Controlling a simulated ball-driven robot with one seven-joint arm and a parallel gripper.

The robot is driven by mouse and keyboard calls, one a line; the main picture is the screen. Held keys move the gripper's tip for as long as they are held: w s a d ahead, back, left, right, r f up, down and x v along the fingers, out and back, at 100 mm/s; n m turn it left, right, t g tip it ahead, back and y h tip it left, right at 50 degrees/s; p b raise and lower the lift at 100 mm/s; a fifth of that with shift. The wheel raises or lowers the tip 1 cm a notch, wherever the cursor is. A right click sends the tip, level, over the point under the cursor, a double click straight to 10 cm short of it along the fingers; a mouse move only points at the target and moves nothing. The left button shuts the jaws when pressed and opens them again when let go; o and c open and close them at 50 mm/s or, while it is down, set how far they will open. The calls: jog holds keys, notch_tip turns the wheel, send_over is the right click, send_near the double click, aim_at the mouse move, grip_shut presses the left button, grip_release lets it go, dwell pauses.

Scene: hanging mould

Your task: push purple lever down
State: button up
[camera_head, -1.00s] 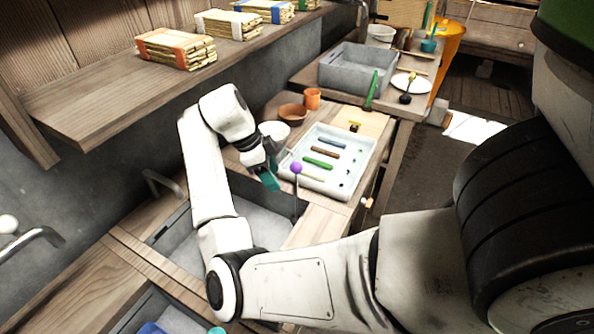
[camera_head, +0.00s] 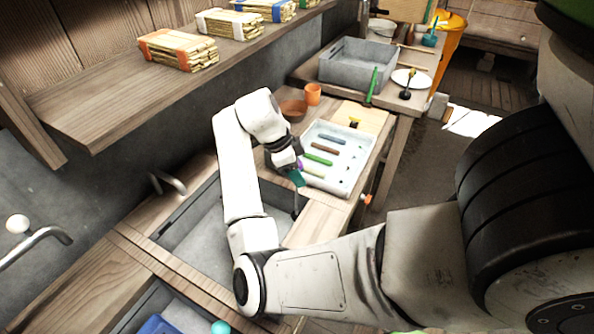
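The purple lever's round knob (camera_head: 301,165) is mostly hidden behind my gripper in the head view; only a sliver of purple shows. A thin dark stem (camera_head: 295,207) stands below it, at the right end of the grey sink basin. My gripper (camera_head: 297,179), with teal fingertips, points downward and overlaps the knob in the picture. I cannot tell whether it touches the knob or is in front of it. The fingers show as one teal patch, so their opening is unclear.
A white tray (camera_head: 347,185) with several coloured bars lies just right of my gripper. The grey sink basin (camera_head: 205,240) is below my arm. A wooden shelf (camera_head: 110,110) with stacked bundles hangs at upper left. Terracotta pots (camera_head: 313,94) stand behind my gripper.

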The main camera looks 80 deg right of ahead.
grip_shut()
jog(key=shift+f+b, duration=1.6)
jog(key=shift+f, duration=0.6)
jog(key=shift+o, duration=1.6)
grip_release()
jog(key=shift+f, duration=0.1)
jog(key=v, duration=0.7)
jog(key=shift+r, duration=0.3)
